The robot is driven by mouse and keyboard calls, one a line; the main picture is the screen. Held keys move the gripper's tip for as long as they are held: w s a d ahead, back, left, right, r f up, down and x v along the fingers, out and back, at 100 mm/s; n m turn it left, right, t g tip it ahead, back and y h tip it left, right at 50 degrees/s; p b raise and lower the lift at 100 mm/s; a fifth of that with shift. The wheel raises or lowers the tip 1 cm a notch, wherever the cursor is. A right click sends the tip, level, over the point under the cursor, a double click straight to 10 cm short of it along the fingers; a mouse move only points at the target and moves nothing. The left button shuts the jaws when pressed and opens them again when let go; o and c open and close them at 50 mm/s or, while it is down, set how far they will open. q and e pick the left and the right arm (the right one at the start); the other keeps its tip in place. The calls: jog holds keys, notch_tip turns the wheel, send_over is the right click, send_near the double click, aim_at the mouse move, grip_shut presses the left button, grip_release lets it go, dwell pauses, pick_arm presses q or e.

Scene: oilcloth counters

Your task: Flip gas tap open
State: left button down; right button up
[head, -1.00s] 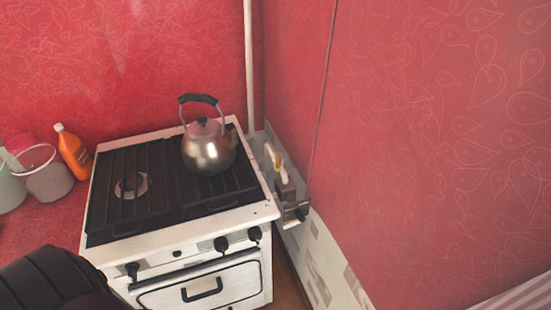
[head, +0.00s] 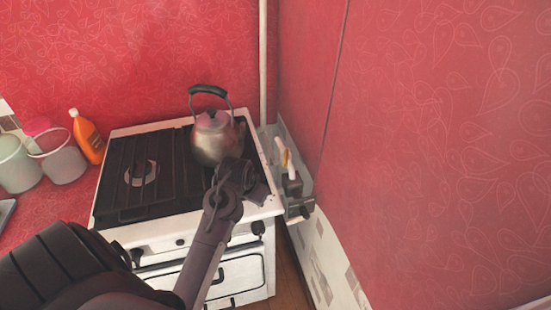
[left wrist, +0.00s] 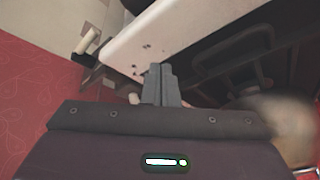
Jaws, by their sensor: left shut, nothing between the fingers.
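I cannot clearly make out a gas tap in either view. A white vertical pipe (head: 263,60) runs down the wall behind the right rear corner of the stove (head: 262,212). My left gripper (head: 262,192) is over the stove's right front part, in front of the kettle. In the left wrist view its fingers (left wrist: 160,84) are together and empty, close to the white stove edge (left wrist: 140,45). My right gripper is in neither view.
A metal kettle (head: 212,138) stands on the black grate (head: 130,190). A small wall holder (head: 295,203) with pale and orange upright items is right of the stove, by the red wall (head: 430,150). An orange bottle (head: 88,137) and buckets (head: 58,165) stand left.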

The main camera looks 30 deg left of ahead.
aim_at(286, 157)
pick_arm(q)
jog(key=w+a+r+n+t+h, duration=0.1)
jog(key=w+a+r, duration=0.1)
jog(key=a, duration=0.1)
jog(key=w+a+r+n+h, duration=0.1)
jog(key=w+a+r, duration=0.1)
jog(key=w+a+r+n+t+h, duration=0.1)
jog(key=w+a+r+h, duration=0.1)
jog(key=a+r, duration=0.1)
jog(key=shift+w+a+r+t, duration=0.1)
jog(key=shift+w+a+t, duration=0.2)
jog(key=shift+w+a, duration=0.1)
jog(key=shift+w+d+r, duration=0.1)
jog(key=shift+w+d, duration=0.05)
jog(key=shift+d, duration=0.05)
jog(key=b+x, duration=0.7)
jog(key=x, duration=0.3)
jog(key=shift+d+b, duration=0.15)
jog(key=shift+b, duration=0.25)
jog(key=d, duration=0.1)
jog(key=w+d+r, duration=0.1)
jog(key=shift+w+d+p, duration=0.3)
jog(key=shift+w+p, duration=0.05)
jog(key=shift+p, duration=0.05)
jog(key=shift+w+d, duration=0.25)
jog(key=shift+d, duration=0.2)
